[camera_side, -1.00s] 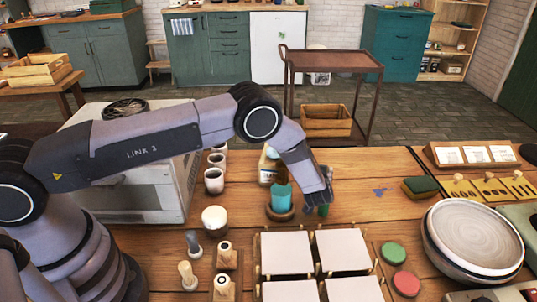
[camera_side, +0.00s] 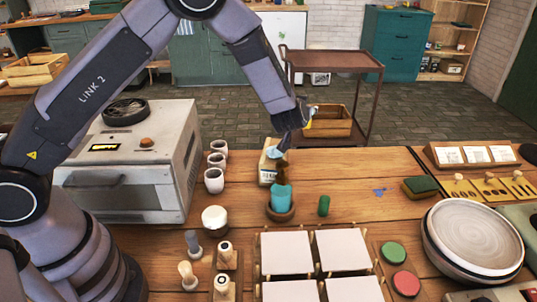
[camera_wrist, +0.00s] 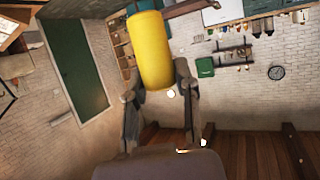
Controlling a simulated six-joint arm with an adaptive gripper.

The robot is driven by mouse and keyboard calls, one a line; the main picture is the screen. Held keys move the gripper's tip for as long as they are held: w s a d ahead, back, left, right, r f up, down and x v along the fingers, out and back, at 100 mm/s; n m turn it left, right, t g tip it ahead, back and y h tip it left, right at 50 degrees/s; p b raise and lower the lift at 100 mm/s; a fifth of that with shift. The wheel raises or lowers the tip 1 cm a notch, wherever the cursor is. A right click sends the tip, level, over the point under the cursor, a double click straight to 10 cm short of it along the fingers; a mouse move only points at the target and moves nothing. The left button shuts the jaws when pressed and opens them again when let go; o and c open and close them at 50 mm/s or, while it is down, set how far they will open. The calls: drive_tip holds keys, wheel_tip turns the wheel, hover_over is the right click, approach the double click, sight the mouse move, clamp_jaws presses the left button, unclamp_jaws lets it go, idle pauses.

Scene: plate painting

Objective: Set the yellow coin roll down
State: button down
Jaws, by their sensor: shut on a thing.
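The yellow coin roll (camera_wrist: 150,48) is a smooth yellow cylinder. It stands out from between the fingers of my gripper (camera_wrist: 158,95) in the wrist view, and they are shut on it. The roll is clear of the table (camera_side: 365,165). A short green roll (camera_side: 324,206) stands upright on the table below and right of my gripper.
White square tiles (camera_side: 342,248) lie in front. A stack of plates (camera_side: 473,235) is at right.

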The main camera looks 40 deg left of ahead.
drive_tip(key=s+a+r+m+h, duration=0.1)
drive_tip(key=s+a+r, duration=0.35)
drive_tip(key=s, duration=0.25)
drive_tip(key=s+a+r+h, duration=0.1)
drive_tip(key=s+a+r, duration=0.2)
drive_tip(key=s+r, duration=0.35)
wheel_tip(320, 180, down, 11)
drive_tip(key=m+t+h, duration=0.1)
drive_tip(key=m+h, duration=0.2)
drive_tip(key=shift+w+d+m+h, duration=0.2)
drive_tip(key=shift+w+m+h, duration=0.1)
drive_tip(key=shift+m, duration=0.1)
drive_tip(key=shift+f, duration=0.1)
drive_tip(key=shift+s+d+f+n+g+y, duration=0.55)
drive_tip(key=shift+f+n+y, duration=0.85)
drive_tip(key=shift+f, duration=1.65)
drive_tip(key=shift+s+d+f+n+g+y, duration=0.2)
drive_tip(key=shift+s+f+n+g+y, duration=0.7)
drive_tip(key=shift+f, duration=2.1)
drive_tip(key=shift+s+d+f+n+g+y, duration=0.35)
drive_tip(key=shift+s+f+n+y, duration=0.5)
drive_tip(key=shift+f+n+y, duration=1.65)
